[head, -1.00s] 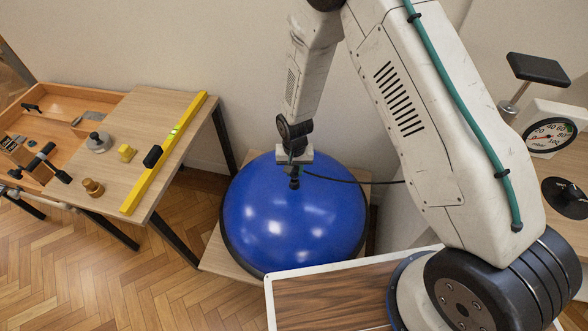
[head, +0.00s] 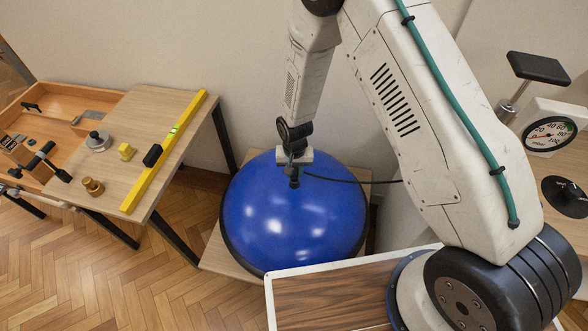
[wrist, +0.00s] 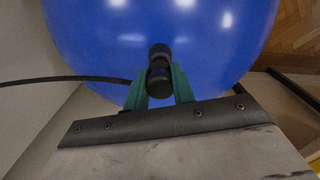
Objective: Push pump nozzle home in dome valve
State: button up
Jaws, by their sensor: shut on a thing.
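The blue dome (head: 290,225) is a large shiny half ball with a black rim, on a low wooden stand. My gripper (head: 295,172) is above its top, pointing down. In the wrist view my gripper's green fingers (wrist: 158,88) are shut on the black pump nozzle (wrist: 159,58). The nozzle also shows below the fingers in the head view (head: 294,183). Its lower end is at or very near the dome's surface. The valve is hidden behind the nozzle, so I cannot tell how deep the nozzle sits.
A black hose (head: 350,181) runs right from the nozzle. A pump with a pressure gauge (head: 549,134) stands at the right. At the left, a bench (head: 135,150) carries a yellow level (head: 165,155) and small weights. A wood-topped surface (head: 330,300) is in front.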

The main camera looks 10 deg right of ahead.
jog(key=shift+f, duration=0.95)
jog(key=o, duration=1)
jog(key=shift+o, duration=0.2)
notch_tip(320, 180, up, 8)
jog(key=shift+f, duration=0.15)
